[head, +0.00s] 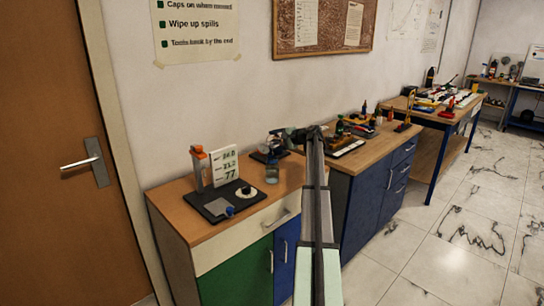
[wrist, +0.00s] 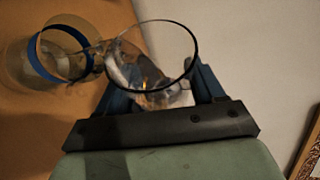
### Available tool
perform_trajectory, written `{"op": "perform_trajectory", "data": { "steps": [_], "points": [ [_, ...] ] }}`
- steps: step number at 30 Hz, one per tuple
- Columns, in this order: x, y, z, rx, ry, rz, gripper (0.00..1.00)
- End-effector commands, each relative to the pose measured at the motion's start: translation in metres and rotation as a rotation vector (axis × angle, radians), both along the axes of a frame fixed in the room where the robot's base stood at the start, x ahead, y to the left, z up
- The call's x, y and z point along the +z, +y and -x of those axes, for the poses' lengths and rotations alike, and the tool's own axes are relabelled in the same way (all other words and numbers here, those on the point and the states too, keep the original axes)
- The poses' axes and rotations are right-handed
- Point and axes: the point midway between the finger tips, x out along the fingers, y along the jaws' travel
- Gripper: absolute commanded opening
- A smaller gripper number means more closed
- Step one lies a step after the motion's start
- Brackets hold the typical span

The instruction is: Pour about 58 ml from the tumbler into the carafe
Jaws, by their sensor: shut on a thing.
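The clear tumbler (wrist: 150,72) is between the blue fingers of my gripper (wrist: 158,88) in the wrist view, with its round rim toward the camera. My gripper (head: 291,135) is shut on it. In the head view the tumbler is small and hard to make out, so its tilt and liquid level cannot be told. The carafe (head: 272,174) is a clear glass vessel upright on the wooden cabinet top, below and slightly left of my gripper. In the wrist view the carafe (wrist: 42,68) shows at the left with a blue band, close beside the tumbler's rim.
A cluttered blue workbench (head: 370,155) adjoins at the right.

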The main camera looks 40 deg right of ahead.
Motion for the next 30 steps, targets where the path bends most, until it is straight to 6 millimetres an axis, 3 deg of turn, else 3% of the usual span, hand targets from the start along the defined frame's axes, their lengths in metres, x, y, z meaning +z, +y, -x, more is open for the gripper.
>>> {"op": "perform_trajectory", "data": {
  "steps": [30],
  "points": [
    [0.017, -0.001, -0.002, 0.001, -0.061, 0.106, 0.32]
  ]
}}
